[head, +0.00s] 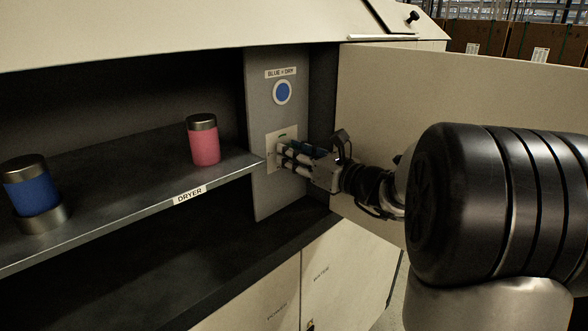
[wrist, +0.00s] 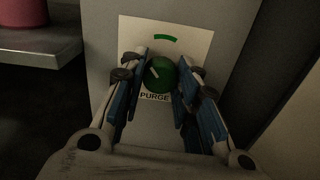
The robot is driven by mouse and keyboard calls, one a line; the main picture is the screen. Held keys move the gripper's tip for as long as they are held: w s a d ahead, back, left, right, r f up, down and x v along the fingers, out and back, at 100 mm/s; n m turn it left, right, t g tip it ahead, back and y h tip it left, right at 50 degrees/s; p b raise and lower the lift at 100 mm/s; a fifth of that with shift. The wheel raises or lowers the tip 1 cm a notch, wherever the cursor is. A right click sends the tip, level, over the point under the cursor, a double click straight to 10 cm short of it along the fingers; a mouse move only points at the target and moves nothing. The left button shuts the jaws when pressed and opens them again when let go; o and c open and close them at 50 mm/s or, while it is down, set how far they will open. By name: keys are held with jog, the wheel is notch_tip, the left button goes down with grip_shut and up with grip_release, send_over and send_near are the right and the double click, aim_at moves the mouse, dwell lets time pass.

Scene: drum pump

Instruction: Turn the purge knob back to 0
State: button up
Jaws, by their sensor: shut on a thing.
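The purge knob (wrist: 164,77) is round and green with a pale pointer line that leans to the upper left in the wrist view. It sits on a white plate (wrist: 190,45) with a green arc above the knob and the word PURGE below. No 0 mark can be read. My gripper (wrist: 162,76) is shut on the knob, with one blue-padded finger on its left and one on its right. In the head view my gripper (head: 283,156) reaches the plate (head: 282,134) on the grey panel and hides the knob.
A blue indicator (head: 282,92) labelled BLUE = DRY is above the plate. A shelf (head: 120,215) marked DRYER holds a pink canister (head: 204,143) and a blue canister (head: 33,190) to the left. An open pale door (head: 450,100) stands right of the panel.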

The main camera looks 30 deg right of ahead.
jog(key=shift+n+b, duration=4.9)
jog(key=shift+b, duration=1.15)
jog(key=o, duration=1.1)
